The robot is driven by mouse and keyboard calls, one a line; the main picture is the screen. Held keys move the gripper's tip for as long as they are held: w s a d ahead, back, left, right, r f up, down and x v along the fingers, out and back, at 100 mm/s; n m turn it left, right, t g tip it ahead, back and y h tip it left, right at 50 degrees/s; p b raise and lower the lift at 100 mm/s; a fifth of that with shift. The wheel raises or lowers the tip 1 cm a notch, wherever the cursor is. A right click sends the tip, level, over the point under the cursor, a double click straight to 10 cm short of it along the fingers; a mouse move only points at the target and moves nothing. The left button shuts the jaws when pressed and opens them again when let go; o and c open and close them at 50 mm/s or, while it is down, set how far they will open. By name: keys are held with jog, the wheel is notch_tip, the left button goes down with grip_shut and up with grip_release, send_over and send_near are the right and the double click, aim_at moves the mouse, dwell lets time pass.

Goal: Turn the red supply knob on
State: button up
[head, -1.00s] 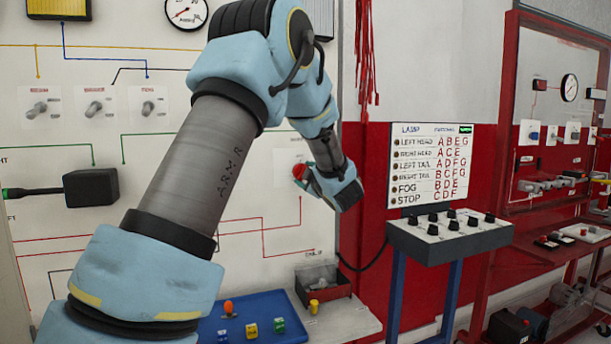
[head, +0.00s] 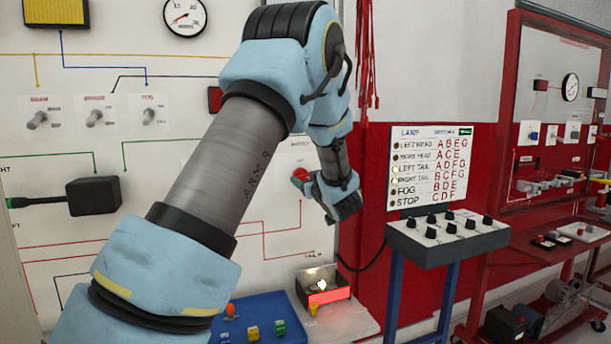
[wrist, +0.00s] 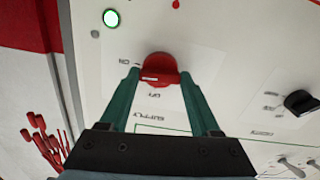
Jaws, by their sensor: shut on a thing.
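The red supply knob (wrist: 160,68) sits on a white panel between the two green fingers of my gripper (wrist: 160,74) in the wrist view. My gripper is shut on it. A small white mark shows on the knob's face, toward its left side. The ON label is left of the knob and the OFF label below it, both upside down. In the head view the knob (head: 301,174) shows at the panel's right side, partly covered by my gripper (head: 312,183).
A lamp box (head: 323,288) glows red and white below the panel. A blue tray (head: 262,306) holds small coloured parts. A switch box (head: 450,238) stands right of the panel under a lamp chart (head: 430,165) with some lamps lit. A black knob (wrist: 301,103) is nearby.

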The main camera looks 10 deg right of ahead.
jog(key=shift+m, duration=0.7)
jog(key=shift+f+p, duration=0.15)
jog(key=shift+p, duration=0.2)
jog(key=o, duration=1.4)
jog(key=shift+s, duration=0.1)
jog(key=s+b, duration=0.1)
jog(key=s, duration=0.2)
jog(key=s+d+b, duration=0.1)
jog(key=s, duration=0.3)
jog(key=s+b, duration=0.1)
jog(key=s, duration=0.2)
jog(key=shift+s+d, duration=0.2)
jog(key=shift+s, duration=0.05)
